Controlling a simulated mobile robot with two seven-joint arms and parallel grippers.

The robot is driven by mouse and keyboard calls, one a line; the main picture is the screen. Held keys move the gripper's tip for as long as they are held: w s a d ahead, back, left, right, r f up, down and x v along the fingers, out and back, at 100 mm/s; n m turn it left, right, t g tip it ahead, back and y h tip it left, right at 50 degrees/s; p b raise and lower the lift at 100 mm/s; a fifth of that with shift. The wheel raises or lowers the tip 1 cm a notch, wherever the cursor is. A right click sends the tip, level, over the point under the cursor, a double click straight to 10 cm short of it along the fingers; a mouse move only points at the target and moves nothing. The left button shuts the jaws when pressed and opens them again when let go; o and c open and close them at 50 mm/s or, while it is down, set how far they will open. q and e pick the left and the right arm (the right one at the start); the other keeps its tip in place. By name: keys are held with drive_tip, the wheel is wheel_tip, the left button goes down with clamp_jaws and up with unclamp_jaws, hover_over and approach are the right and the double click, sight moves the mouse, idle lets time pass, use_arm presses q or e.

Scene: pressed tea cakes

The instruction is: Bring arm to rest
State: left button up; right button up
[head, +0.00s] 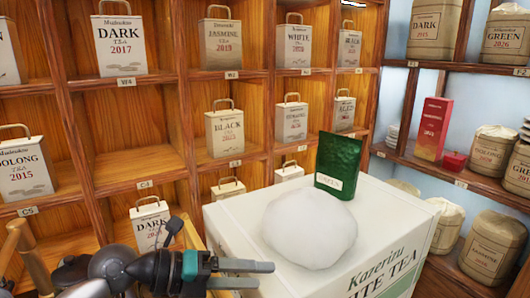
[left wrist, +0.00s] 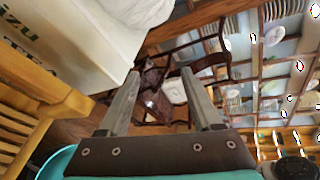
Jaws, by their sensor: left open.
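My left gripper (head: 262,275) comes in from the lower left of the head view, its fingers pointing right beside the front left of a white tea box. In the left wrist view its two fingers (left wrist: 160,76) stand apart with nothing between them. My right gripper is in neither view.
The white box (head: 240,235) carries a round white wrapped bundle (head: 309,233) and a green tea packet (head: 338,163); the box also shows in the left wrist view (left wrist: 60,50). Wooden shelves (head: 185,135) with tea bags stand behind. A wooden chair-like frame (head: 30,255) is at lower left.

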use_arm(q)
wheel_tip(320, 180, up, 6)
drive_tip(key=d+n+t+h, duration=0.2)
drive_tip(key=n+t+h, duration=0.1)
drive_tip(key=h, duration=0.1)
drive_tip(key=w+a+r+n+t+y, duration=0.2)
drive_tip(key=a+r+n+t+y, duration=0.4)
drive_tip(key=n+t, duration=0.65)
drive_tip(key=a+f+n+g+y, duration=0.3)
drive_tip(key=a+f+n+y, duration=1)
drive_tip(key=n, duration=0.3)
drive_tip(key=s+d+f+n+g+h, duration=0.25)
drive_tip(key=s+f+g, duration=1.15)
drive_tip(key=s+f, duration=0.95)
drive_tip(key=f, duration=0.8)
drive_tip(key=s+f, duration=0.2)
drive_tip(key=f, duration=0.9)
drive_tip(key=s+a+f+g, duration=0.2)
drive_tip(key=s+f, duration=1)
drive_tip(key=s, duration=0.2)
drive_tip(key=shift+s+f+y, duration=0.25)
drive_tip(key=shift+s+y, duration=0.1)
drive_tip(key=shift+y, duration=0.1)
